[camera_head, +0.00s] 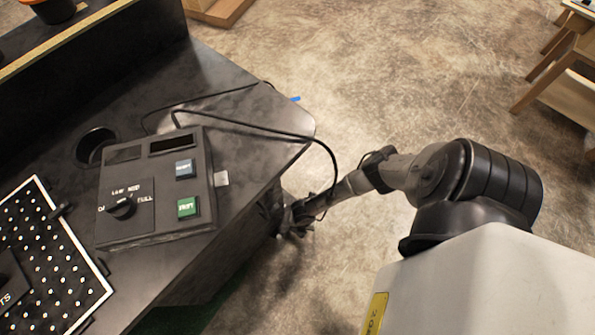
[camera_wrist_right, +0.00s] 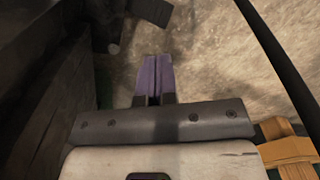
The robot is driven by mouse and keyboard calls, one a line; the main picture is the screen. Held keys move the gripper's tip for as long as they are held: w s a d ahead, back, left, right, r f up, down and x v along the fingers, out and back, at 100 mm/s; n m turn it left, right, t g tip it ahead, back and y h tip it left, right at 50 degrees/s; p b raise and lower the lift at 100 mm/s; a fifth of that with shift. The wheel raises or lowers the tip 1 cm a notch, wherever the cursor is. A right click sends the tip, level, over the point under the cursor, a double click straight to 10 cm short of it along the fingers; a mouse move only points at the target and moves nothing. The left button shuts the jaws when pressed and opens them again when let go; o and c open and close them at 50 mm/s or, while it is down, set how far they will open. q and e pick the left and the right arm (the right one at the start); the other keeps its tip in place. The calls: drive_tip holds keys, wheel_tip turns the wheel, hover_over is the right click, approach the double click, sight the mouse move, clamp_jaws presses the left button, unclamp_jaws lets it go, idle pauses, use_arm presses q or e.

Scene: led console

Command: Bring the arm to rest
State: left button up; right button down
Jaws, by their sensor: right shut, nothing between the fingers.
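My right arm comes in from the right in the head view and reaches down past the table's right edge. Its gripper (camera_head: 294,222) is low beside the dark table (camera_head: 235,105), apart from the console, and is small and partly hidden there. In the right wrist view the two purple fingers of my right gripper (camera_wrist_right: 154,75) lie together with nothing between them. My left gripper does not show.
A white-dotted black panel (camera_head: 45,265) lies left of the console. A black cable (camera_head: 245,124) runs from the console over the table edge near my right arm. The table's dark side (camera_wrist_right: 40,90) is close left of the right gripper. Open floor (camera_head: 350,70) lies beyond.

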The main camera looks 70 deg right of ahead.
idle(0.6)
drive_tip(key=a+r+m+y+p, duration=0.1)
drive_tip(key=a+r+m+p, duration=0.1)
drive_tip(key=a+r+p, duration=0.6)
drive_tip(key=a+r+m+t+y+p, duration=0.1)
drive_tip(key=a+r+m+p, duration=0.2)
drive_tip(key=r, duration=0.8)
drive_tip(key=a+r+m+y+p, duration=0.15)
drive_tip(key=a+r+p, duration=0.25)
drive_tip(key=a+r, duration=0.5)
drive_tip(key=s+d+r+m+t+h+p, duration=0.15)
drive_tip(key=d+r+m+p, duration=0.25)
drive_tip(key=r, duration=0.7)
drive_tip(key=s+d+r+m+h+p, duration=0.1)
drive_tip(key=s+d+r+m+p, duration=0.2)
drive_tip(key=r, duration=0.8)
drive_tip(key=d+r+m+t+h+p, duration=0.1)
drive_tip(key=d+r+m+p, duration=0.4)
drive_tip(key=r, duration=0.6)
wheel_tip(320, 180, up, 36)
drive_tip(key=a+p, duration=0.1)
drive_tip(key=p, duration=3.6)
drive_tip(key=shift+r+p, duration=0.2)
drive_tip(key=shift+p, duration=0.15)
drive_tip(key=shift+f, duration=0.1)
